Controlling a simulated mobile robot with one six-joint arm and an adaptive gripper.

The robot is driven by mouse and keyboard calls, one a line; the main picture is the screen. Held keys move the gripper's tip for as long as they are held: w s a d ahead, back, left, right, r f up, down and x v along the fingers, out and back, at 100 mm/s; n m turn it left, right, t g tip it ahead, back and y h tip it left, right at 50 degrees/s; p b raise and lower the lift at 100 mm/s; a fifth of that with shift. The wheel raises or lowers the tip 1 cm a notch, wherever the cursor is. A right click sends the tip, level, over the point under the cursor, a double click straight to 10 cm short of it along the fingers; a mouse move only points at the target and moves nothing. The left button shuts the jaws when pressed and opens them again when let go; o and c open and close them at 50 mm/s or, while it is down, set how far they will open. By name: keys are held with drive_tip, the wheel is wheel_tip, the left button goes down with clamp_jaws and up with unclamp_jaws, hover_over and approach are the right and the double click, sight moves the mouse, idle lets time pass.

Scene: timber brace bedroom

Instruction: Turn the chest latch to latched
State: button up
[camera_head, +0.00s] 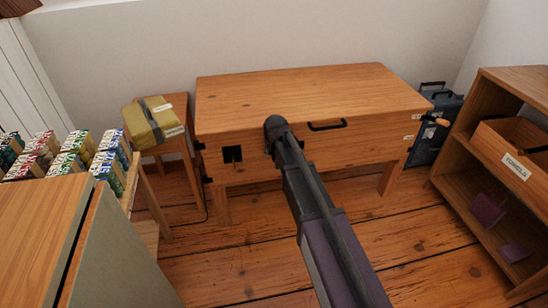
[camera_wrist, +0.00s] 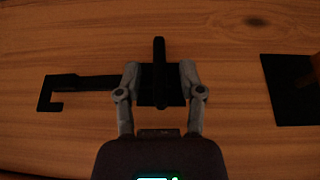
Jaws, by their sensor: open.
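The wooden chest (camera_head: 300,95) stands against the back wall with its lid down. Its latch (camera_wrist: 159,65) fills the middle of the wrist view: a black upright bar over a dark square base. A black arm (camera_wrist: 90,82) runs left from the base to a hooked end. A separate black plate (camera_wrist: 290,90) lies to the right, apart from the latch. My gripper (camera_wrist: 159,75) is open, with one finger on each side of the upright bar; contact with it is unclear. In the head view my arm hides the latch and most of the gripper.
A black handle (camera_head: 327,126) is on the chest front. A small stool (camera_head: 178,103) with a package (camera_head: 153,122) stands left of the chest. Shelves (camera_head: 450,165) stand at the right, and several boxes (camera_head: 70,155) at the left. Dark cases (camera_head: 432,125) stand beside the chest.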

drive_tip(key=shift+f, duration=0.2)
clamp_jaws()
drive_tip(key=shift+w+d, duration=0.1)
drive_tip(key=shift+d, duration=0.05)
idle(0.3)
